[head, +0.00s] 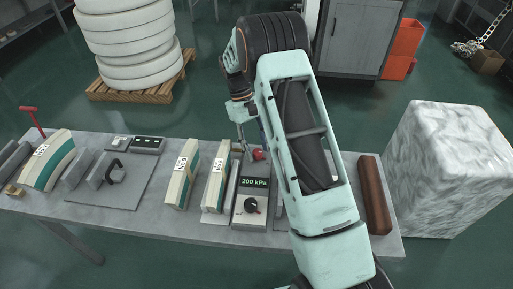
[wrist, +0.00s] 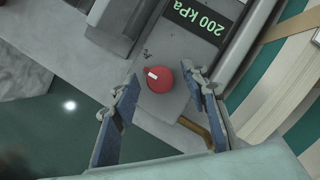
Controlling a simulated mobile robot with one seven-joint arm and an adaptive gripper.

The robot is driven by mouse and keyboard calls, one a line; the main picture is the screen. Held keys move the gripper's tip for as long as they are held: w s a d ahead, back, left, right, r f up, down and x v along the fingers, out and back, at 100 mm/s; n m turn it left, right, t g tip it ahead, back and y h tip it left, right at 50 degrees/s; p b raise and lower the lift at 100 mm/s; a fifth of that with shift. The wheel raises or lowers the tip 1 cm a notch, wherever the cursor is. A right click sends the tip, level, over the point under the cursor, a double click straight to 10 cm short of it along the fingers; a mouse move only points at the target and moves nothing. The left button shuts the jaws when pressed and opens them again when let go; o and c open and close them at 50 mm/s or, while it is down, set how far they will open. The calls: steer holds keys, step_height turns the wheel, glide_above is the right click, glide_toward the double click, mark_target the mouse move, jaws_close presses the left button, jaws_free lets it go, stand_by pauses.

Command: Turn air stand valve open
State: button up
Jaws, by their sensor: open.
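The air stand (wrist: 172,38) is a grey unit on the bench with a display reading 200 kPa; in the head view its display (head: 254,183) sits above a black dial (head: 251,205). A round red valve knob (wrist: 160,79) with a small white mark is at its far end; it also shows in the head view (head: 259,154). My gripper (wrist: 162,76) is open, with one finger to each side of the knob in the wrist view. Gaps show between knob and fingers, and I cannot tell the height between them. In the head view my gripper (head: 247,141) is partly hidden.
Cream-and-green curved blocks (head: 184,174) stand on the grey bench (head: 130,224) left of the stand. My arm covers part of the bench.

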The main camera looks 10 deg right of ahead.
steer(key=v, duration=1.2)
steer(key=shift+r, duration=0.1)
